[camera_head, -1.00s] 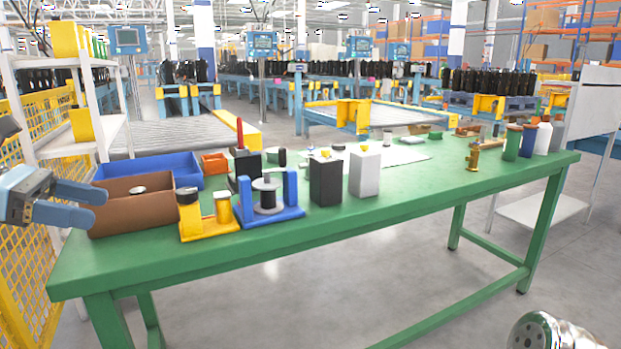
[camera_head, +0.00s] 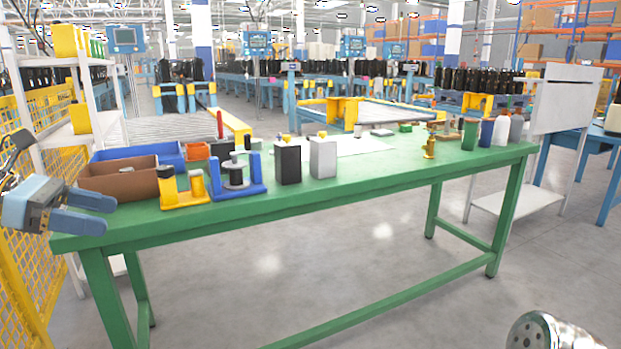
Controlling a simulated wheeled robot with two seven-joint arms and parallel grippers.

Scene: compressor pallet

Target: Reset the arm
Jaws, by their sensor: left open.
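My left gripper (camera_head: 86,209) is at the left edge, its two blue fingers apart and empty, pointing right. It is in front of the left end of the green table (camera_head: 330,194), near the brown bin (camera_head: 120,188). My right gripper is not in view; a rounded metal part at the bottom right is likely mine.
On the table stand a blue bin (camera_head: 130,152), a yellow fixture (camera_head: 186,197), a blue spool holder (camera_head: 237,188), a black box (camera_head: 288,164), a grey box (camera_head: 323,158) and several bottles at the right end. A yellow mesh fence (camera_head: 30,270) is at left. The floor in front is clear.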

